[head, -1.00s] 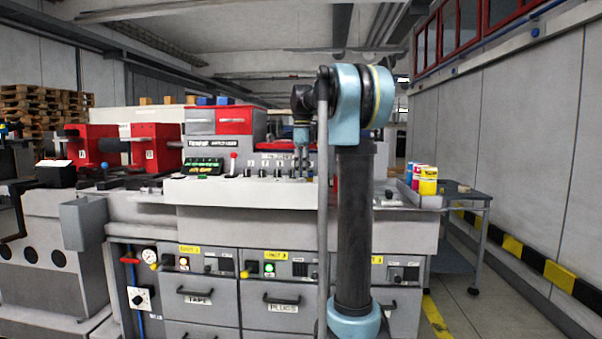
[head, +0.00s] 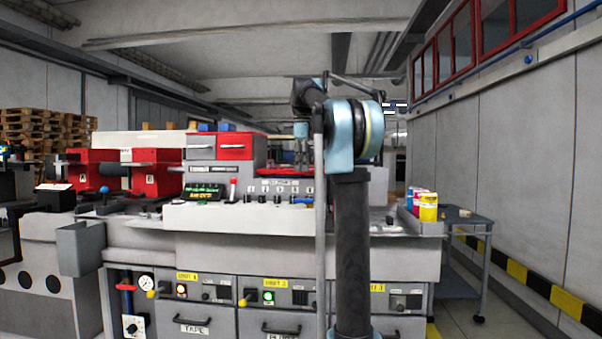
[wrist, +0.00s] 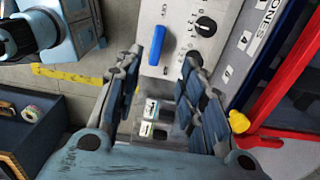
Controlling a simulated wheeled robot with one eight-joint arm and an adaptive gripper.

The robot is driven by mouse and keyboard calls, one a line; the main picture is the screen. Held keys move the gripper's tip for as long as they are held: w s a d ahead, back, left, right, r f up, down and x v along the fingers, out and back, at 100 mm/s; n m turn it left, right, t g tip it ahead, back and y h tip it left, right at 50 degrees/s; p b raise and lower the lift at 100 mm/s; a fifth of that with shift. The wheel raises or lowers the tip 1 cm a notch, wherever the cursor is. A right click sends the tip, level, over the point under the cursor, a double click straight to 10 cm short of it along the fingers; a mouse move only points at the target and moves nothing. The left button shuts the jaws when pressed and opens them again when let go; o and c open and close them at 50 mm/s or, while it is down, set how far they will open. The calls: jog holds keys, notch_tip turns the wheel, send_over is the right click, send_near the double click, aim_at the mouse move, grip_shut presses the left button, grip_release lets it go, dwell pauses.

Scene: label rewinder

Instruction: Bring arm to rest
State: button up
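My gripper (head: 302,165) hangs down above the right part of the machine's control ledge (head: 250,217) in the head view, small and partly behind my arm. In the wrist view my gripper (wrist: 160,115) has its two fingers spread apart, with nothing between them. Beyond the fingertips a blue handle (wrist: 157,45) sits on a grey panel, apart from the fingers. My arm stands upright in front of the machine, its joint at the top.
A black knob (wrist: 205,26) and a red frame (wrist: 285,95) lie near the gripper. The right aisle floor looks free.

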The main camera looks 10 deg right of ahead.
dwell(0.4)
jog(key=s+f+n+t, duration=0.1)
jog(key=s+f+n, duration=0.9)
jog(key=s+f, duration=0.9)
jog(key=s+d+f+n+t, duration=0.1)
jog(key=s+f+n, duration=1)
jog(key=s+f, duration=0.9)
notch_tip(320, 180, down, 8)
jog(key=shift+s+d+r, duration=0.2)
jog(key=shift+r, duration=0.05)
jog(key=shift+w+f, duration=0.2)
jog(key=shift+w, duration=0.2)
